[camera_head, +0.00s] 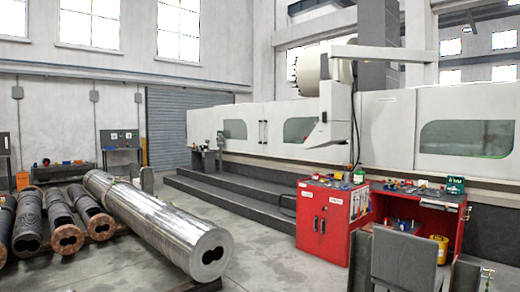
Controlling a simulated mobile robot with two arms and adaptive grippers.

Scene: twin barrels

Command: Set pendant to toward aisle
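The pendant (337,108) is a pale box hanging from an overhead boom (385,53) in front of the long white machine (385,128). Its lower end angles down to the left. Its screen or control face cannot be made out from here, so which way it is turned is hard to tell. Neither of my grippers shows in the head view.
Dark steps (235,203) run along the machine's front. A red tool cabinet (323,222) and a red workbench (420,205) stand below the pendant. A large twin-bore steel barrel (160,225) lies at left beside several dark cylinders (28,222). Floor between barrel and steps is clear.

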